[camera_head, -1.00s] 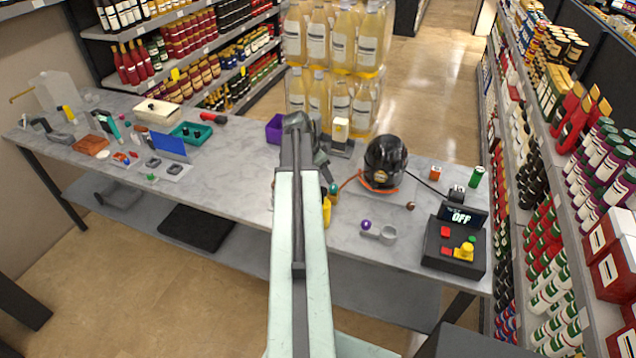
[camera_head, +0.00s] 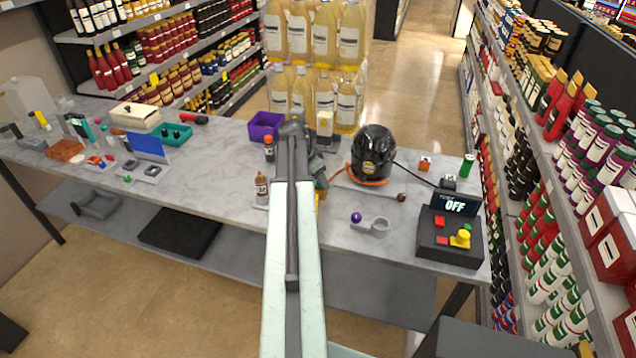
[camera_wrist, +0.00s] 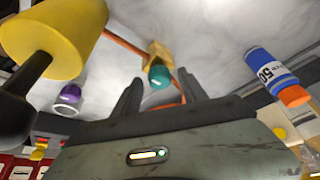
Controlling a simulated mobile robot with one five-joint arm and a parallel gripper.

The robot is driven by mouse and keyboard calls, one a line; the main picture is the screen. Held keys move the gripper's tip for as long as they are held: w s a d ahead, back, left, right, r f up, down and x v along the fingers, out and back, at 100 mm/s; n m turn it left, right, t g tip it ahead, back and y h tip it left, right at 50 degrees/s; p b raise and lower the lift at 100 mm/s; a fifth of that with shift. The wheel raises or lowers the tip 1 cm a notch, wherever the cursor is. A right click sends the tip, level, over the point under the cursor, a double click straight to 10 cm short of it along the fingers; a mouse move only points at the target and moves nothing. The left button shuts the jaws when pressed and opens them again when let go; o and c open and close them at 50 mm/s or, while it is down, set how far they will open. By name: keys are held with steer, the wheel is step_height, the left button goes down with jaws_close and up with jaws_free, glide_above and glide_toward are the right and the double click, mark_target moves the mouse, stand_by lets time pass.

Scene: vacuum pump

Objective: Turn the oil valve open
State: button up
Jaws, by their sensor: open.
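In the wrist view a teal knob (camera_wrist: 160,77) sits on a small brass-yellow body (camera_wrist: 157,53) with an orange line running by it. This looks like the oil valve. My gripper (camera_wrist: 159,74) is open, with one finger to each side of the knob in the picture. I cannot tell how deep the knob is between them or whether they touch it. In the head view my arm hides the knob. The black round vacuum pump (camera_head: 373,152) stands on the grey marbled table (camera_head: 215,170), to the right of my arm.
A blue bottle with an orange cap (camera_wrist: 268,72) is at right.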

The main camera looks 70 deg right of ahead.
jaws_close()
steer(key=shift+a+n, duration=0.1)
steer(key=shift+n, duration=0.2)
steer(key=n+t, duration=0.1)
steer(key=n, duration=0.2)
steer(key=shift+s+n+h, duration=0.15)
steer(key=shift+n+h, duration=0.15)
steer(key=n+t, duration=0.2)
steer(key=n, duration=0.2)
steer(key=shift+s, duration=0.1)
steer(key=n+t, duration=0.1)
steer(key=n, duration=0.4)
steer(key=shift+s+t, duration=0.15)
steer(key=shift+t, duration=0.25)
steer(key=n, duration=0.2)
steer(key=n+t+y, duration=0.1)
steer(key=n, duration=0.1)
steer(key=shift+n+y, duration=0.3)
